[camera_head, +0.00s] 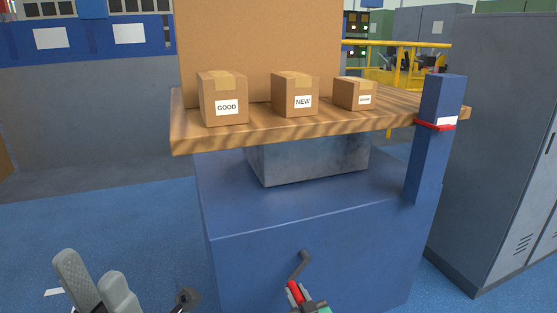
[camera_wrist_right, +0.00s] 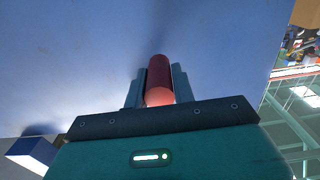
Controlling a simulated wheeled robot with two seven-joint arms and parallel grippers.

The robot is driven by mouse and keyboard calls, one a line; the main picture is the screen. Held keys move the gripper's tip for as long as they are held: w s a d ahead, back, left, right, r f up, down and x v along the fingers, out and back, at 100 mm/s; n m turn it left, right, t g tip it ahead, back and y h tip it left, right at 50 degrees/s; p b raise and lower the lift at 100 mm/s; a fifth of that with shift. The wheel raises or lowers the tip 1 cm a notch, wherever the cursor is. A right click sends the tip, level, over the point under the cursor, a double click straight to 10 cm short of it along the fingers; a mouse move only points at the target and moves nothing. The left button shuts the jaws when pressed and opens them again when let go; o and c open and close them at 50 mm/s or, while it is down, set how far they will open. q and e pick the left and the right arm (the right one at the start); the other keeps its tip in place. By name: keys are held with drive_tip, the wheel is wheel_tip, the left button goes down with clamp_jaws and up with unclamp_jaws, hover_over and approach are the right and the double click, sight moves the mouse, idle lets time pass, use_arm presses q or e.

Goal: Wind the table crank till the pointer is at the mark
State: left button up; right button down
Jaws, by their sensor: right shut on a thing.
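The crank (camera_head: 304,262) is on the front of the blue table base (camera_head: 250,265), with its grey arm slanting down left to a red handle (camera_head: 293,287). My right gripper (camera_head: 299,296) is shut on this handle; in the right wrist view the red handle (camera_wrist_right: 159,76) stands between the two fingers. A red strip (camera_head: 436,125), apparently the pointer, is at the blue post (camera_head: 428,165), along the lower edge of a white patch (camera_head: 446,120). The exact mark is too small to tell. My left gripper (camera_head: 187,298) seems to be the dark tip at the lower left; its jaws are unclear.
The wooden tabletop (camera_head: 190,137) carries three cartons: GOOD (camera_head: 222,88), NEW (camera_head: 293,84) and a smaller one (camera_head: 355,89). A large brown board (camera_head: 260,40) stands behind them. Grey lockers (camera_head: 495,130) stand close on the right. Blue floor is clear at left.

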drive_tip(key=shift+w+d+r, duration=0.1)
drive_tip(key=shift+w+r, duration=0.05)
drive_tip(key=shift+r, duration=0.15)
drive_tip(key=shift+r+p, duration=0.25)
drive_tip(key=shift+p, duration=0.1)
drive_tip(key=r+p, duration=0.1)
drive_tip(key=a+r+p, duration=0.2)
drive_tip(key=p, duration=0.1)
drive_tip(key=shift+s+r, duration=0.25)
drive_tip(key=shift+s, duration=0.05)
drive_tip(key=shift+s+a+r+p, duration=0.1)
drive_tip(key=shift+a+r+p, duration=0.15)
drive_tip(key=shift+p, duration=0.1)
drive_tip(key=shift+f, duration=0.15)
drive_tip(key=shift+d+f, duration=0.1)
drive_tip(key=shift+d, duration=0.05)
